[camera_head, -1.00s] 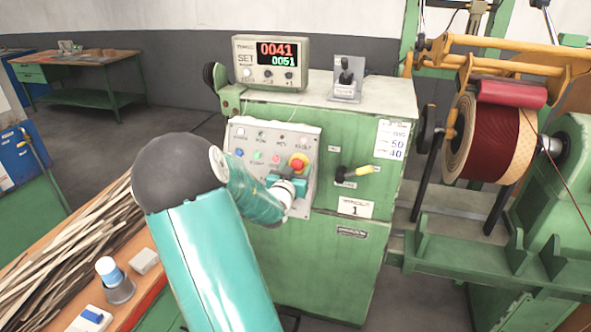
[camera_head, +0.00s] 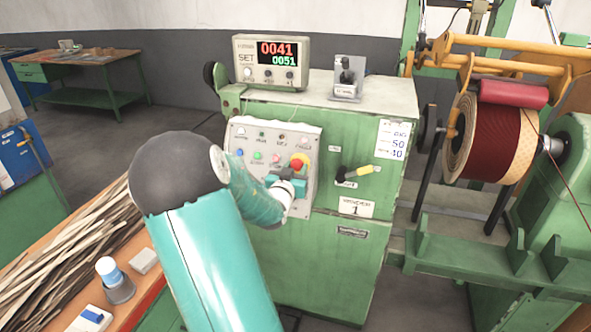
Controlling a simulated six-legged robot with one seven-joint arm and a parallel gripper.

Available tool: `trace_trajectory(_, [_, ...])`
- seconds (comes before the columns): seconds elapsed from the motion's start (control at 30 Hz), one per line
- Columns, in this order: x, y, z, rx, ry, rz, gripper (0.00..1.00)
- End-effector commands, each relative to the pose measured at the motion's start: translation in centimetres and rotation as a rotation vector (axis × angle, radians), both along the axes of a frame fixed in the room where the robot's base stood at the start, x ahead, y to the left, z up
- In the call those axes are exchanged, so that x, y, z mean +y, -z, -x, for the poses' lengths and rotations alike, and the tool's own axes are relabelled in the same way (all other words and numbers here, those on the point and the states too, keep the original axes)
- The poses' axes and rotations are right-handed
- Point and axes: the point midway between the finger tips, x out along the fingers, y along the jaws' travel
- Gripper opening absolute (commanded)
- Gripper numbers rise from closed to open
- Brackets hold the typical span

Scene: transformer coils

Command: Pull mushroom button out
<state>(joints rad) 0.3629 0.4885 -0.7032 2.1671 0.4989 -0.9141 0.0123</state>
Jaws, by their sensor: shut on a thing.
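The red mushroom button (camera_head: 298,163) with a yellow surround sits at the right of the grey control panel (camera_head: 241,176) on the green machine cabinet. My gripper (camera_head: 290,172) is at the button from below, in front of the panel. Its dark fingers are shut on the button's lower part. My arm and wrist hide the lower part of the panel and some of the fingers.
A counter display (camera_head: 270,62) reading 0041 and 0051 and a joystick box (camera_head: 346,78) stand on the cabinet. A coil winder (camera_head: 488,140) stands at the right. A bench with wooden strips (camera_head: 70,245) is at the left.

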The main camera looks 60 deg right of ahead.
Motion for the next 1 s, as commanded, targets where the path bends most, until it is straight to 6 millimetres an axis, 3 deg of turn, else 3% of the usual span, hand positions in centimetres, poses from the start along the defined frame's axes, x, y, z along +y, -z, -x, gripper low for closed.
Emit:
trace_trajectory(0.03, [0.2,0.0,0.0,-0.001,-0.001,0.001,0.39])
trace_trajectory(0.13, [0.1,0.0,0.0,-0.001,-0.001,0.001,0.58])
trace_trajectory(0.43, [0.2,0.0,0.0,-0.001,-0.001,0.0,0.58])
trace_trajectory(0.57, [1.2,0.0,0.1,-0.002,-0.001,-0.001,0.58])
trace_trajectory(1.0, [10.2,0.0,1.4,-0.004,-0.004,-0.002,0.58])
